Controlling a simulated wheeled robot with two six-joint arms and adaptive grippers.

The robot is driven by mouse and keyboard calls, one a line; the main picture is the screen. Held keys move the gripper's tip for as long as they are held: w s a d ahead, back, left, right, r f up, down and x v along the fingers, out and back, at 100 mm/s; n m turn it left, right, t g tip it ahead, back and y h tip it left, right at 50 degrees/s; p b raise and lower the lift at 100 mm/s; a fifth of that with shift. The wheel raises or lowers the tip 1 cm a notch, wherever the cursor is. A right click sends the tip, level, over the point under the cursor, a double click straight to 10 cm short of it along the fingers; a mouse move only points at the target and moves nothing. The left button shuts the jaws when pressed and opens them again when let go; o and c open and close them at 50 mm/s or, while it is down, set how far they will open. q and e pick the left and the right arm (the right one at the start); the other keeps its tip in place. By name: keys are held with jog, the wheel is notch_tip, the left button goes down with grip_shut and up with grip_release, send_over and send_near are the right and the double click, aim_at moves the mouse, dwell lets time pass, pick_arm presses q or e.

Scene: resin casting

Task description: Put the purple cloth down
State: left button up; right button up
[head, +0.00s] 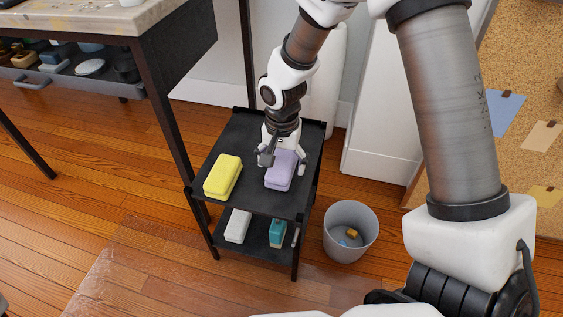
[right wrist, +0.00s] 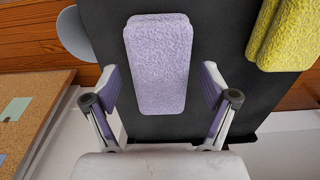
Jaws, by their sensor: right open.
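The purple cloth (head: 281,171) is a folded lavender block lying on the top shelf of the black cart (head: 258,197), right of the yellow cloth. It also shows in the right wrist view (right wrist: 158,62), flat on the dark shelf. My right gripper (head: 283,152) is at the far end of the cloth. In the right wrist view its two fingers (right wrist: 160,92) stand apart on either side of the cloth's near end, with gaps showing between the pads and the cloth. My left gripper is not in view.
A yellow cloth (head: 223,177) lies on the same shelf. White and teal items stand on the lower shelf. A grey bin (head: 350,231) stands right of the cart. A workbench (head: 100,20) is at the upper left. The floor in front is clear.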

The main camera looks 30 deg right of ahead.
aim_at(282, 163)
notch_tip(282, 163, up, 12)
jog(key=p, duration=0.6)
jog(key=shift+s, duration=0.1)
